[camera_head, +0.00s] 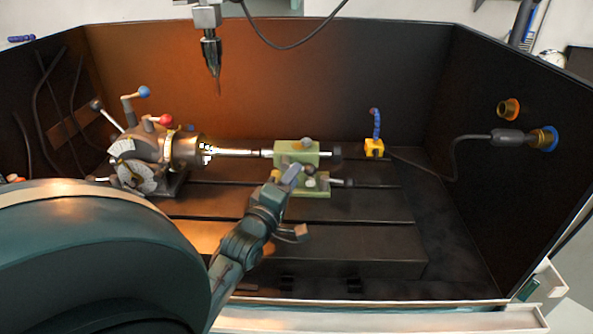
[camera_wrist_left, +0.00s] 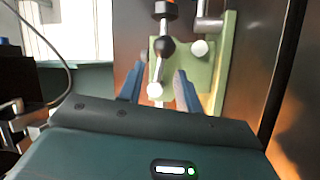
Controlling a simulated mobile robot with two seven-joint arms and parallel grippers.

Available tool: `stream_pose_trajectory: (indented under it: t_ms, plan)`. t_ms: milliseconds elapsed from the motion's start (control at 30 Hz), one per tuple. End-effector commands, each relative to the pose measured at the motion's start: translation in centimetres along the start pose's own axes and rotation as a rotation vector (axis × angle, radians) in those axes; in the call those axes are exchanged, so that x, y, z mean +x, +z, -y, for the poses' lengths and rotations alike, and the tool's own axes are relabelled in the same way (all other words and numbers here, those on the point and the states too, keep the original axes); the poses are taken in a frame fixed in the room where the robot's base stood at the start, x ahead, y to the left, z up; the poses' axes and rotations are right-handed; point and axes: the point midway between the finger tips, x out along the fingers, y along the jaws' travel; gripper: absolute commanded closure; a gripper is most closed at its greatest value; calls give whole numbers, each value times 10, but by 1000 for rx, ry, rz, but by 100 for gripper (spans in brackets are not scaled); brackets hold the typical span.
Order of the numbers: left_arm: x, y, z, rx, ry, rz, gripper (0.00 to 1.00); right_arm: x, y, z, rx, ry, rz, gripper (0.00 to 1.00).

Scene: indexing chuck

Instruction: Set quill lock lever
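The green tailstock (camera_head: 297,152) stands on the slotted bed, right of the chuck; its green body (camera_wrist_left: 223,65) also shows in the left wrist view. In that view a lever (camera_wrist_left: 159,70) runs from a black ball hub down to a white ball knob (camera_wrist_left: 155,90). I take it for the quill lock lever, but cannot be sure. My left gripper (camera_head: 291,176) is at the tailstock's near side. Its two fingers (camera_wrist_left: 159,80) are apart, with the knob between them and visible gaps on both sides. In the head view the gripper hides part of the tailstock. My right gripper is not seen.
The indexing chuck (camera_head: 185,150) with red and blue knobbed levers is at left, with a bar reaching the tailstock. A drill spindle (camera_head: 211,55) hangs above. A yellow block (camera_head: 374,147) with a blue hose stands at right. Dark walls enclose the bed.

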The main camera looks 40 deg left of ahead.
Motion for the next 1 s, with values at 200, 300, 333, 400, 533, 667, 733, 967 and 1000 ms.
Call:
stream_pose_trajectory:
  t_ms: [200, 300, 333, 400, 533, 667, 733, 967, 1000]
  plan:
    - [23, 0, 0, 2, -1, 0, 65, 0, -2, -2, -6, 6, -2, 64]
    - [26, 0, 0, 1, -1, 0, 65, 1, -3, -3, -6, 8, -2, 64]
    - [26, 0, 0, 1, -1, 0, 65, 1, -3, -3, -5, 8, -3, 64]
    - [26, 0, 0, 1, -1, 0, 65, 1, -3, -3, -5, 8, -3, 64]
    - [26, 0, 0, 1, -1, 0, 65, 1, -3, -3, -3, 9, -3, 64]
    - [26, 0, 0, 1, -1, 0, 75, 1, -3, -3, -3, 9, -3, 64]
    - [26, 0, 0, 2, -1, 0, 81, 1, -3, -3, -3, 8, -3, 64]
    - [26, 0, 0, 1, -1, 1, 100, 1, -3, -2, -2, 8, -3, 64]
    - [26, 0, 0, 1, -1, 1, 100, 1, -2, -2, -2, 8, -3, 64]
